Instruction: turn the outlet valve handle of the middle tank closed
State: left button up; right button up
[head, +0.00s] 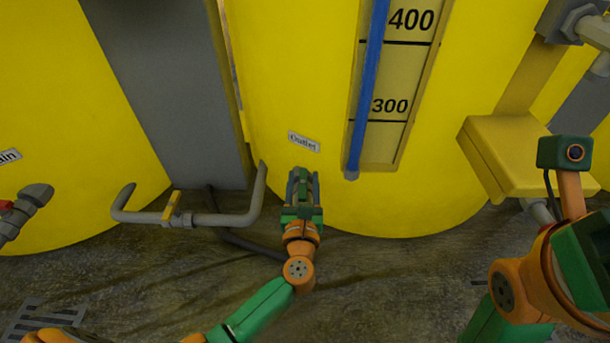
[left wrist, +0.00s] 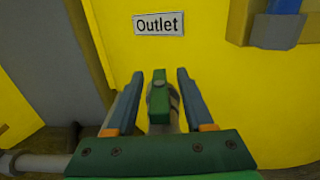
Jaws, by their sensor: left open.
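The middle tank (head: 290,70) is yellow and carries a white "Outlet" label (head: 303,142), which also shows in the left wrist view (left wrist: 158,23). My left gripper (head: 303,178) is just below this label, close to the tank wall. In the left wrist view, the green outlet valve handle (left wrist: 159,96) stands between the two open blue-grey fingers of my left gripper (left wrist: 160,74). A gap shows on each side of it. The valve body behind the handle is mostly hidden. In the head view my gripper covers the handle. My right gripper is out of view.
A grey pipe with a yellow valve handle (head: 172,206) runs left of my left gripper. A grey column (head: 165,90) stands between two tanks. A blue level tube (head: 366,90) and a yellow box (head: 530,155) are to the right. A hose lies on the floor below.

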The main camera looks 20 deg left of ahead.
pick_arm(q)
grip_shut()
